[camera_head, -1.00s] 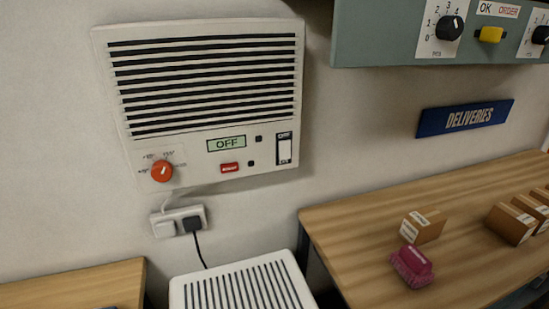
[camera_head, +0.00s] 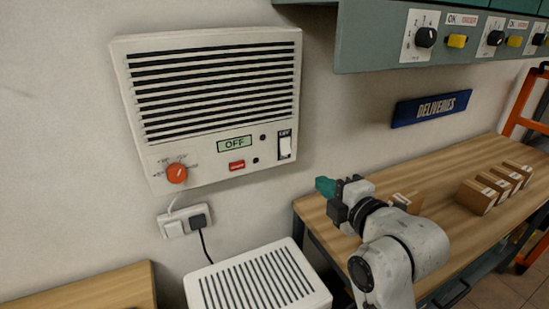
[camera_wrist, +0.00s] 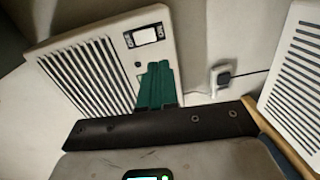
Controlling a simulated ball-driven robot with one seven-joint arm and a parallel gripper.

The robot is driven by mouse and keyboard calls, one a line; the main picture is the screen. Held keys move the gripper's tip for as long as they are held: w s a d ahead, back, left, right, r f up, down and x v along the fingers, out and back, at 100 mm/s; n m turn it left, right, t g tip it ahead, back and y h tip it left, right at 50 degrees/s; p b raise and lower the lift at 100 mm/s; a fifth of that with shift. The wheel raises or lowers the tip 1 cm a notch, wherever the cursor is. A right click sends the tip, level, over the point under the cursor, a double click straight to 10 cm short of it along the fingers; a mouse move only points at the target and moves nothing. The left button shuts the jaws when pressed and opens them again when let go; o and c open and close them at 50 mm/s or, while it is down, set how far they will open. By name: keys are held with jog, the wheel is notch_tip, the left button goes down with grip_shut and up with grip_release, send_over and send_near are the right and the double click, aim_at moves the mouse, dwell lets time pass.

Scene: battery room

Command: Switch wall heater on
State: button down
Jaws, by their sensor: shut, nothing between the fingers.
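The white wall heater (camera_head: 215,105) hangs on the wall with dark slats. Its display (camera_head: 235,144) reads OFF. A white rocker switch (camera_head: 285,148) in a dark frame sits at its lower right. An orange dial (camera_head: 176,173) and a red button (camera_head: 237,165) are on its lower part. My gripper (camera_head: 325,186), with teal fingers, is below and right of the switch, shut and empty, apart from the heater in the head view. In the wrist view, the teal fingers (camera_wrist: 156,85) overlap the heater's panel (camera_wrist: 95,75), hiding part of it. The rocker (camera_wrist: 144,36) shows above them.
A wall socket (camera_head: 185,220) with a plug is below the heater. A white slatted unit (camera_head: 258,280) stands lower down. A wooden bench (camera_head: 440,215) with several cardboard boxes (camera_head: 477,196) is to the right. A grey-green control cabinet (camera_head: 375,45) overhangs at upper right.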

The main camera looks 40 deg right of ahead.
aim_at(287, 154)
jog(key=shift+w+r, duration=0.1)
jog(key=shift+r, duration=0.4)
jog(key=p+x, duration=0.1)
jog(key=x, duration=0.3)
jog(key=p+x, duration=0.1)
jog(key=x, duration=0.3)
jog(key=p+x, duration=0.1)
jog(key=x, duration=0.4)
jog(key=shift+r, duration=0.25)
jog(key=shift+w+d+f, duration=0.1)
jog(key=shift+w+f, duration=0.05)
jog(key=shift+w, duration=0.3)
jog(key=shift+f+t, duration=0.15)
jog(key=shift+t, duration=0.15)
